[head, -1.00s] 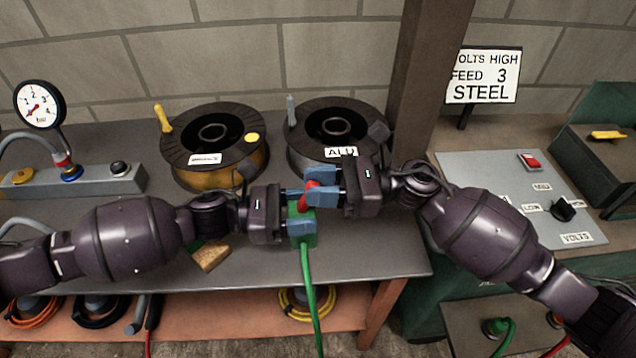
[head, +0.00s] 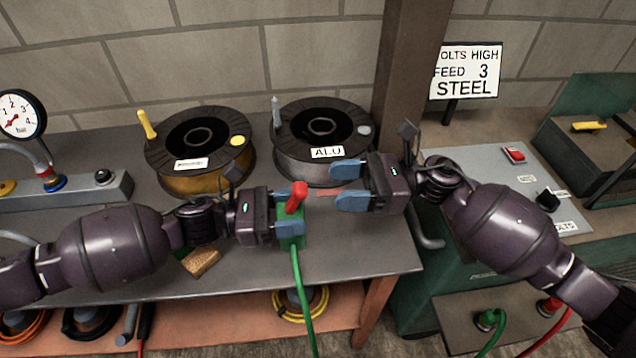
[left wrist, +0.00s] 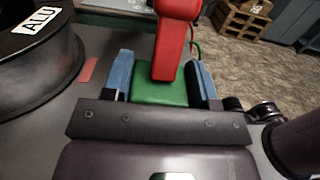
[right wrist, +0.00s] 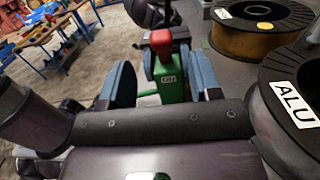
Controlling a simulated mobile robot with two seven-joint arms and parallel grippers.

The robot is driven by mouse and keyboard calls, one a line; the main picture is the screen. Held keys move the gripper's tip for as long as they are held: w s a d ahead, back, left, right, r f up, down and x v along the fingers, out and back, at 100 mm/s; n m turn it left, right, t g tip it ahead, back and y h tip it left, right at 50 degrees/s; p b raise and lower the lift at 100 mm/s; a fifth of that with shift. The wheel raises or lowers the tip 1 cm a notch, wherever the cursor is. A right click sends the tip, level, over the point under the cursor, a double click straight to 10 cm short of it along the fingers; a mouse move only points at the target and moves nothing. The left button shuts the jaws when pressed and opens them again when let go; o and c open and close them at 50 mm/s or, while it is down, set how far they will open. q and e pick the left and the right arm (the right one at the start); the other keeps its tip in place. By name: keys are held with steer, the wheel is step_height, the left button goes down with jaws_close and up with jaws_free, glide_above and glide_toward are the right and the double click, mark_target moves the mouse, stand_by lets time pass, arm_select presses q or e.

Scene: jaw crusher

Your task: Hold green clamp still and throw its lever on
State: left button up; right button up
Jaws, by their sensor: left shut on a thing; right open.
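The green clamp (head: 293,240) stands at the front of the grey bench, with its green cable hanging down over the edge. My left gripper (head: 289,212) is shut on the clamp body; in the left wrist view the green body (left wrist: 160,92) sits between the blue fingers. The red lever (head: 297,197) stands nearly upright above the body; it also shows in the left wrist view (left wrist: 171,45). My right gripper (head: 350,187) is open and empty, to the right of the lever and apart from it. The right wrist view shows a small label on the clamp (right wrist: 168,80), too small to read surely.
A yellow wire spool (head: 202,183) and the ALU spool (head: 322,140) stand behind the clamp. A wooden block (head: 201,262) lies below my left arm. A faint red mark (head: 329,193) lies on the bench between the grippers. A post (head: 420,70) rises behind my right gripper.

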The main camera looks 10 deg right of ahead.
steer(key=shift+d+f, duration=0.15)
steer(key=shift+d, duration=2.5)
arm_select(q)
steer(key=o, duration=1.3)
